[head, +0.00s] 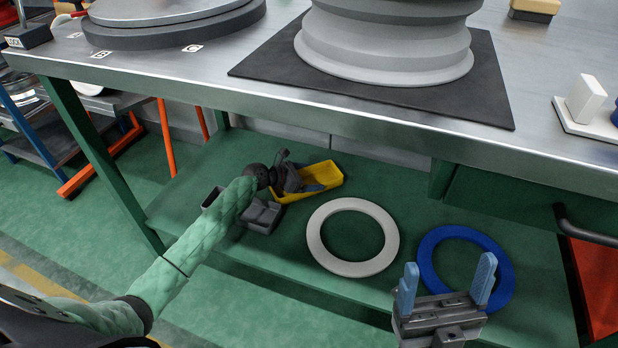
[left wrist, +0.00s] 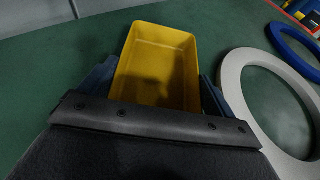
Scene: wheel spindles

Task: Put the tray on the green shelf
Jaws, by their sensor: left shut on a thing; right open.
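The yellow tray (head: 325,173) is at the green shelf (head: 290,240) under the workbench, towards the shelf's back left. My left gripper (head: 292,180) is shut on the tray and covers its near end. In the left wrist view the tray (left wrist: 158,60) is empty and lies between the two fingers, with the green shelf surface (left wrist: 60,65) around it. The tray looks level and very close to the shelf; I cannot tell whether it fully rests on it. My right gripper (head: 445,285) is open and empty, over the shelf's front right.
A white ring (head: 317,243) lies on the shelf right of the tray, and a blue ring (head: 428,258) lies further right. Grey boxes (head: 262,216) sit near my left forearm. The workbench top (head: 200,75) overhangs the shelf and carries large grey wheel parts (head: 385,50).

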